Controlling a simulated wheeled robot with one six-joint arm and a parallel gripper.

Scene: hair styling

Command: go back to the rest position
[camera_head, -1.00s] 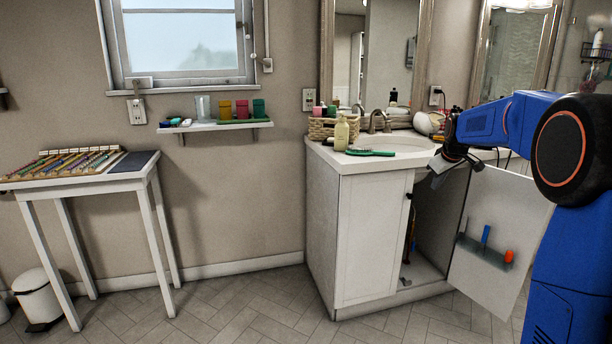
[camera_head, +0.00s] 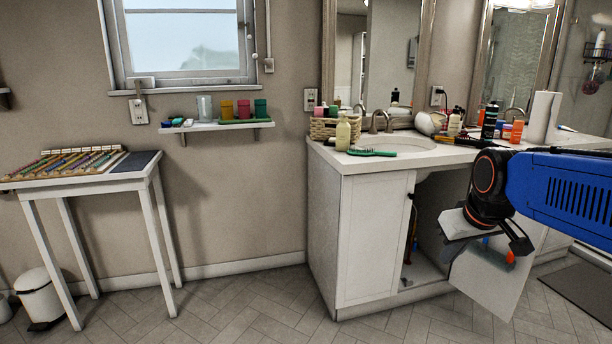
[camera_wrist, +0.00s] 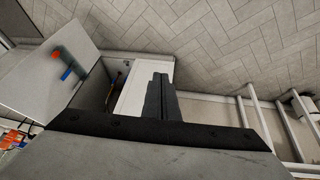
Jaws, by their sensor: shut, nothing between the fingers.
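My gripper (camera_wrist: 160,90) shows in the wrist view with its two dark fingers together and nothing between them. In the head view my gripper (camera_head: 460,224) is in front of the open vanity cabinet (camera_head: 376,240), below the countertop level, partly covering the open door (camera_head: 490,285). Its fingertips are hard to make out there. My blue arm reaches in from the right edge. In the wrist view the door (camera_wrist: 45,75) is at the left, apart from the fingers as far as I can see.
The countertop holds a green hairbrush (camera_head: 372,152), a pump bottle (camera_head: 343,133), a basket (camera_head: 325,128), several bottles and a paper roll (camera_head: 541,117). The floor between table and vanity is clear.

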